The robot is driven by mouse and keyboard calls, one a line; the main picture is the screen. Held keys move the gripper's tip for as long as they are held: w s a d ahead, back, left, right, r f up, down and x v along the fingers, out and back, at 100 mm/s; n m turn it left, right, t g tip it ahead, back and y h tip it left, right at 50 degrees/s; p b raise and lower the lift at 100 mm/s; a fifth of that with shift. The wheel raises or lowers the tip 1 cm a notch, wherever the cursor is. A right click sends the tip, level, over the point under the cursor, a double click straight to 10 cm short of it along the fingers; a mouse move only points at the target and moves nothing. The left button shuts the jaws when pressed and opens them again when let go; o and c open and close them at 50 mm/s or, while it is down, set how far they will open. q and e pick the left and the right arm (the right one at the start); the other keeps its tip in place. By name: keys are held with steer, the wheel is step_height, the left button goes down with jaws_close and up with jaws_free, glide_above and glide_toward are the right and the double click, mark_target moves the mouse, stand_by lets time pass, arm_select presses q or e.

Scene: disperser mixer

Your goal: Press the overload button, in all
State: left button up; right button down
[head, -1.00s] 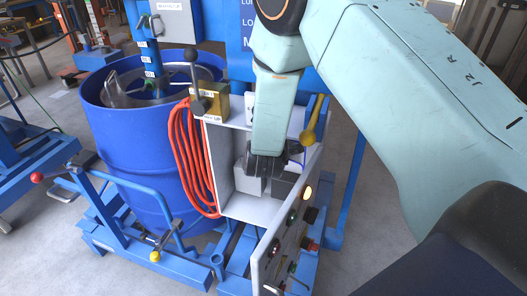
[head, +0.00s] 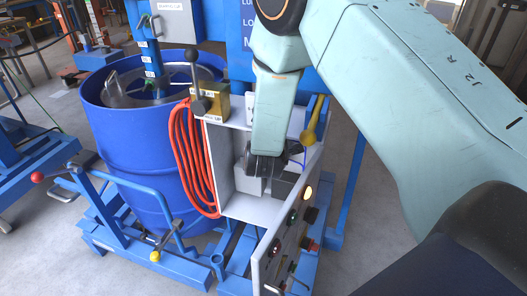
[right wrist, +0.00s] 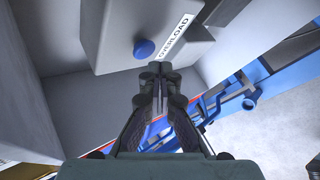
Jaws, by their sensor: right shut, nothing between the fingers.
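The overload button (right wrist: 144,48) is a round blue knob on a grey box, beside a white label reading OVERLOAD (right wrist: 174,38), in the right wrist view. My right gripper (right wrist: 155,68) is shut and empty, with its tips just below and slightly right of the button in that view. I cannot tell whether they touch the box. In the head view the right gripper (head: 265,168) reaches into the open control cabinet (head: 240,208), in front of the small grey boxes (head: 250,184). The button is hidden there. My left gripper is not in view.
The open cabinet door (head: 285,240) with lamps and switches stands right of the gripper. Cabinet walls enclose it. An orange hose (head: 188,150) hangs at the left beside a blue drum (head: 140,140). A yellow-handled lever (head: 309,136) is close by on the right.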

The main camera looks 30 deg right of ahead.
steer(key=shift+d, duration=0.1)
steer(key=shift+w+d+r+p, duration=0.1)
steer(key=shift+w+r+p, duration=0.05)
steer(key=shift+w+p, duration=0.2)
